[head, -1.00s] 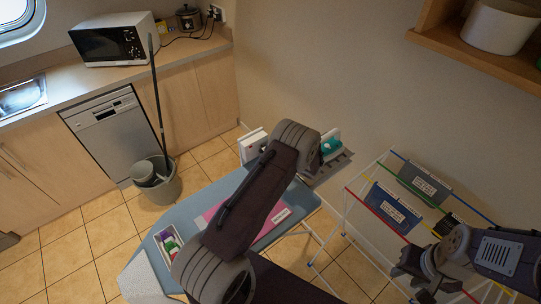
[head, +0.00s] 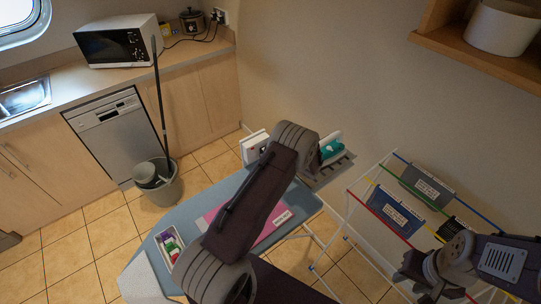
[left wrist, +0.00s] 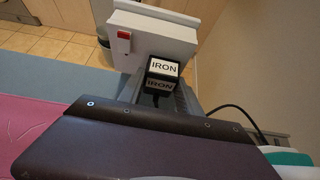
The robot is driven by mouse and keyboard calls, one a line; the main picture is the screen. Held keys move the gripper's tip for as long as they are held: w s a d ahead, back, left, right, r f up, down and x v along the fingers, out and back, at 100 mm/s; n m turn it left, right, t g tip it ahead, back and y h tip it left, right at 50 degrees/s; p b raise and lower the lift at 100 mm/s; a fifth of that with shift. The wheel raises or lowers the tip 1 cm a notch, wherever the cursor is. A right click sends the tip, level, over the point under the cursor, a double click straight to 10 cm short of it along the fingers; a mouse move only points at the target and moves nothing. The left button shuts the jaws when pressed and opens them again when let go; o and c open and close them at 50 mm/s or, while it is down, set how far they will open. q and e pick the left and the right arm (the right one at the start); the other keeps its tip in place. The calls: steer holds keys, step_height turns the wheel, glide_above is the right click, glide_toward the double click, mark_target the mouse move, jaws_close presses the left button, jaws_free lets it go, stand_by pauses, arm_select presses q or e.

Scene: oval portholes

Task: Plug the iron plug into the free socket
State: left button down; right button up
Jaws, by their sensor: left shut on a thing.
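In the left wrist view a black plug (left wrist: 161,70) with a white IRON label is in my left gripper (left wrist: 162,92), which is shut on it. The plug is close to a pale socket box (left wrist: 153,42) with a red switch; I cannot tell whether they touch. The socket openings are hidden. The white box (head: 252,146) also shows in the head view, behind my left arm, which hides the left gripper and plug there. A teal and white iron (head: 331,148) stands right of the arm. My right gripper (head: 416,272) is at the lower right, away from the plug; its jaws are unclear.
The blue ironing board (head: 208,202) lies under my left arm, with a pink cloth (head: 275,228) and a small tray (head: 171,245) on it. A drying rack (head: 352,215) stands at the right. A mop bucket (head: 160,186) stands on the floor at the left.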

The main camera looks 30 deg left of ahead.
arm_select(q)
steer(key=shift+w+a+r, duration=0.1)
steer(key=shift+a, duration=0.05)
steer(key=c, duration=0.9)
jaws_free()
steer(key=shift+o, duration=0.8)
steer(key=shift+a, duration=0.15)
steer(key=shift+d+r, duration=0.1)
steer(key=shift+d, duration=0.3)
steer(key=b+v, duration=0.1)
steer(key=v, duration=0.7)
